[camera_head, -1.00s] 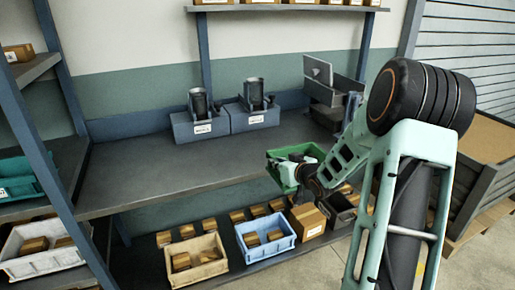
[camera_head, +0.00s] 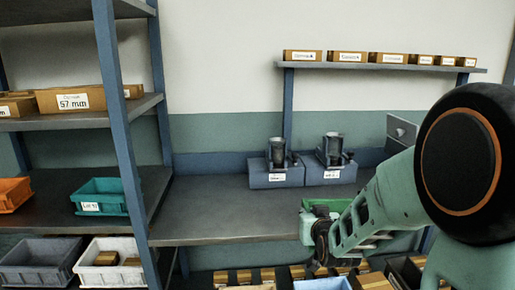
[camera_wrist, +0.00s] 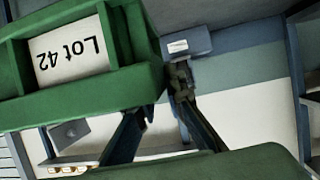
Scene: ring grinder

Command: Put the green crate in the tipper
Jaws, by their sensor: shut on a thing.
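The green crate (camera_head: 327,204) is partly hidden behind my gripper (camera_head: 312,222), at the front edge of the bench in the head view. In the wrist view the crate (camera_wrist: 140,75) fills the upper left, with a white label reading "Lot 42" upside down. My gripper is shut on the crate, though the exact contact is hard to make out. Two grey-blue boxes with dark upright fixtures (camera_head: 276,178) (camera_head: 329,170) stand at the back of the bench. A grey unit (camera_head: 401,130) at the right is partly hidden by my arm. I cannot tell which one is the tipper.
The grey bench top (camera_head: 222,212) is clear left of the crate. A blue-post rack at left holds a teal crate (camera_head: 100,197), an orange crate (camera_head: 12,194) and cardboard boxes. Several cartons and bins sit below the bench. A shelf of boxes (camera_head: 380,66) hangs above.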

